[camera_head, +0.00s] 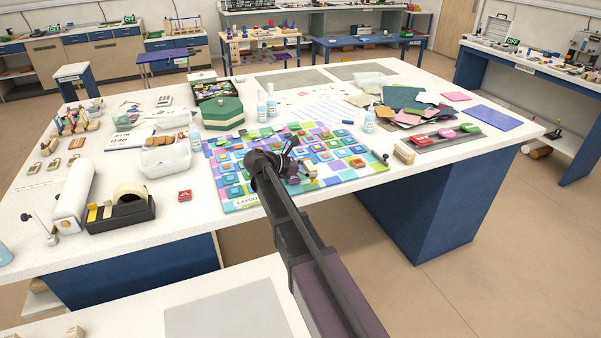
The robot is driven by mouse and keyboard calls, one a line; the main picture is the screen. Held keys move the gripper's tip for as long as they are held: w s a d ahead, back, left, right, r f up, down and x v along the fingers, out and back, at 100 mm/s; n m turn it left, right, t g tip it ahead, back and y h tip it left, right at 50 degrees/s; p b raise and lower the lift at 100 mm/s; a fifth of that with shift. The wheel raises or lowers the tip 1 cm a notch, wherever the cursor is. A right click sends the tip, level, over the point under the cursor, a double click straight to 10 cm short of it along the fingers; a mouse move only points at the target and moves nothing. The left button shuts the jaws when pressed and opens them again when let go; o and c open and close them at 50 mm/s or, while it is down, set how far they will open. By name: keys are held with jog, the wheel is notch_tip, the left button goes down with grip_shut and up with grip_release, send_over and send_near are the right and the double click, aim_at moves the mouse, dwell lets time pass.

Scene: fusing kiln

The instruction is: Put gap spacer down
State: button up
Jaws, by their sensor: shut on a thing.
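My gripper (296,168) is over the right-centre part of a colourful layout board (235,203) on the white table, with my dark arm reaching in from the lower right. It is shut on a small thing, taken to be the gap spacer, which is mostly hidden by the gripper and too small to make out. The board is covered with stacked square glass tiles in several colours. I cannot tell whether the held piece touches the tiles. My arm hides part of the board's front edge.
A tape dispenser (120,212) and clear tub (166,160) stand left of the board. Coloured sheets (407,105) and a dark tray (447,137) lie to the right. A grey mat (228,312) lies on the near counter.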

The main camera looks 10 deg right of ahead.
jog(key=w, duration=0.1)
jog(key=w+a, duration=0.1)
jog(key=w, duration=0.1)
jog(key=shift+w+a+f, duration=0.2)
jog(key=shift+w+a, duration=0.15)
jog(key=shift+w+a, duration=0.15)
jog(key=shift+w, duration=0.25)
jog(key=shift+w+a+f+b, duration=0.1)
jog(key=shift+w+f+b, duration=0.1)
jog(key=shift+f+b, duration=1.65)
jog(key=shift+b, duration=0.15)
jog(key=shift+f, duration=0.15)
jog(key=o, duration=0.9)
jog(key=shift+c, duration=0.2)
jog(key=shift+r, duration=0.25)
